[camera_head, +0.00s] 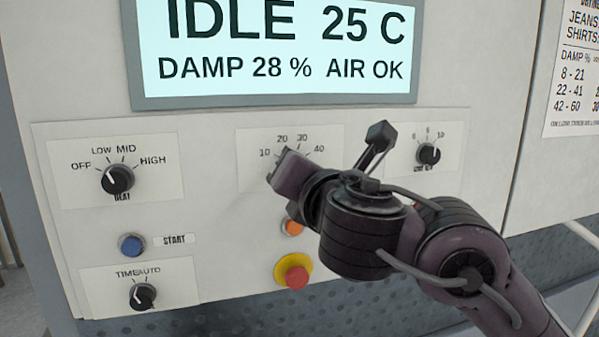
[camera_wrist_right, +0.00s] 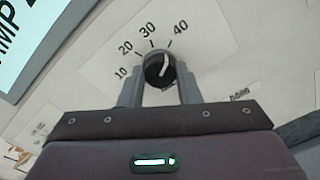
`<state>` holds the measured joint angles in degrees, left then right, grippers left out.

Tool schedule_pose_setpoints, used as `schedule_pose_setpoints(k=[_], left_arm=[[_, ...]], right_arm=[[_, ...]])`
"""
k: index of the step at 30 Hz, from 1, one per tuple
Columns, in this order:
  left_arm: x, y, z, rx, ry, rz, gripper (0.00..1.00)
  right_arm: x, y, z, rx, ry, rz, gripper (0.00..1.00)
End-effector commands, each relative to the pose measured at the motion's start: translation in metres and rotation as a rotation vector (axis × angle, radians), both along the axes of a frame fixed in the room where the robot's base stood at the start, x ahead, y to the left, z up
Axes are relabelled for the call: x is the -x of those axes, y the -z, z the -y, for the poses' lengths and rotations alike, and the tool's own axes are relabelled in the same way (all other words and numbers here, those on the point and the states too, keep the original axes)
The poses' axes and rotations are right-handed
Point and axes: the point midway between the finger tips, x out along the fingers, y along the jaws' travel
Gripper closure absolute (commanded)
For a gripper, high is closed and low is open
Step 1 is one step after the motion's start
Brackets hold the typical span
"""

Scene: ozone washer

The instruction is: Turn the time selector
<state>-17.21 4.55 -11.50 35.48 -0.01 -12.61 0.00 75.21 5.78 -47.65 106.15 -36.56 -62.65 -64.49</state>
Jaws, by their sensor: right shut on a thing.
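The time selector is a round black knob (camera_wrist_right: 159,68) with a white pointer line, on a white label marked 10, 20, 30 and 40. In the right wrist view the pointer leans toward the 40 mark. My right gripper (camera_wrist_right: 160,78) is shut on the knob, with one grey finger on each side of it. In the head view my right gripper (camera_head: 287,168) covers the knob, and only the label (camera_head: 252,140) with its numbers shows around it. My left gripper is not in view.
A display (camera_head: 280,50) reads IDLE 25 C. The heat knob (camera_head: 117,179), blue start button (camera_head: 131,245) and TIME/AUTO knob (camera_head: 143,296) are at left. An orange button (camera_head: 292,227) and red stop button (camera_head: 294,274) sit below my gripper. Another knob (camera_head: 429,154) is at right.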

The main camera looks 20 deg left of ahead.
Motion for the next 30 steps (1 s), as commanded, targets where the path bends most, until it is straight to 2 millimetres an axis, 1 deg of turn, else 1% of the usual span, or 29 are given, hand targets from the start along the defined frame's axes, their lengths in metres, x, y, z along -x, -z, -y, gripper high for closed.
schedule_pose_setpoints(k=[14,15,20,27,30], left_arm=[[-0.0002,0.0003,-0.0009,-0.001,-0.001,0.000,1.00],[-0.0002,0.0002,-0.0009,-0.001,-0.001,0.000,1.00],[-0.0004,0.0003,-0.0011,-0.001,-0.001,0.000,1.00],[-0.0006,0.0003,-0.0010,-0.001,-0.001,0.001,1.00],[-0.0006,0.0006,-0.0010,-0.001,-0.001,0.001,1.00]], right_arm=[[-0.0004,-0.0011,0.0008,-0.017,0.002,-0.010,0.93],[-0.0004,-0.0011,0.0008,-0.017,0.002,-0.010,0.69],[-0.0004,-0.0008,0.0006,-0.016,0.002,-0.009,0.48],[-0.0001,-0.0004,0.0003,-0.014,0.002,-0.009,0.48],[0.0032,-0.0002,0.0019,-0.015,0.000,-0.010,0.48]])
